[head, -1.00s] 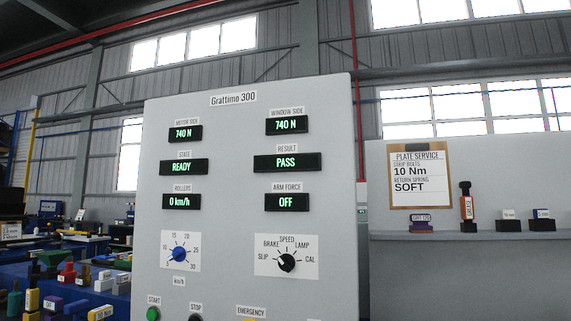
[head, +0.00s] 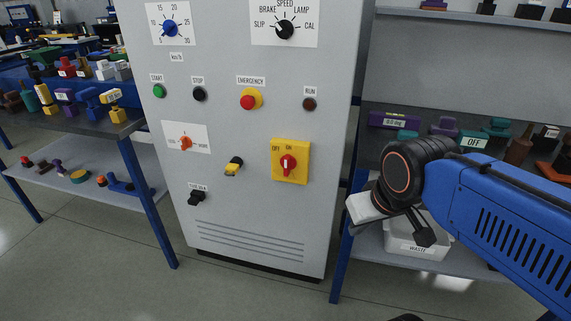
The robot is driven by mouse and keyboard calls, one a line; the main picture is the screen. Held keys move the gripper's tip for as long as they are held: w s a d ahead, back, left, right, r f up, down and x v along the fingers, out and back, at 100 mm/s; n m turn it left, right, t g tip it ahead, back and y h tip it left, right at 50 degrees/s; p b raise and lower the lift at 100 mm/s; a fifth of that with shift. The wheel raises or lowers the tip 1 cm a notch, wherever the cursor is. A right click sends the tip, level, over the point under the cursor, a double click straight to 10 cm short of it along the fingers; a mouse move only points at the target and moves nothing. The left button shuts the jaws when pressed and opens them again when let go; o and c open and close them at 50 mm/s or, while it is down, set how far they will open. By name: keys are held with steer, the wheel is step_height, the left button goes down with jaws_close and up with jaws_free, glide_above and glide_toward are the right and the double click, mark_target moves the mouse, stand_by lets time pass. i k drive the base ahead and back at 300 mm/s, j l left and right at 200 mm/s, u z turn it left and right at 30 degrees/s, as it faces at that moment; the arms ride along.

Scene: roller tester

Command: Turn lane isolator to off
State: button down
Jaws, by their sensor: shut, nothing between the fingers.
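The lane isolator is a red rotary knob (head: 288,164) on a yellow plate (head: 303,161) on the lower right of the grey cabinet front in the head view. The plate has OFF at its upper left and ON at top centre. The knob's handle stands about upright, toward ON. My gripper (head: 426,236) is at the lower right, apart from the cabinet and to the right of the isolator. It is shut and empty; its fingertips are small and dark in the picture. Nothing covers the knob.
The cabinet (head: 225,130) also carries an emergency button (head: 249,99), a run button (head: 309,104), an orange knob (head: 186,143) and a yellow-black switch (head: 234,166). Shelving with a waste bin (head: 418,247) stands at right, a bench at left. Floor in front is clear.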

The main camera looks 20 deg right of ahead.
mark_target(288, 162)
steer(key=l+u, duration=0.25)
steer(key=l, duration=0.25)
steer(key=k+l+u, duration=0.1)
steer(key=l+u, duration=0.15)
steer(key=l, duration=0.2)
steer(key=k+l+u, duration=0.25)
steer(key=l, duration=0.2)
steer(key=i, duration=0.1)
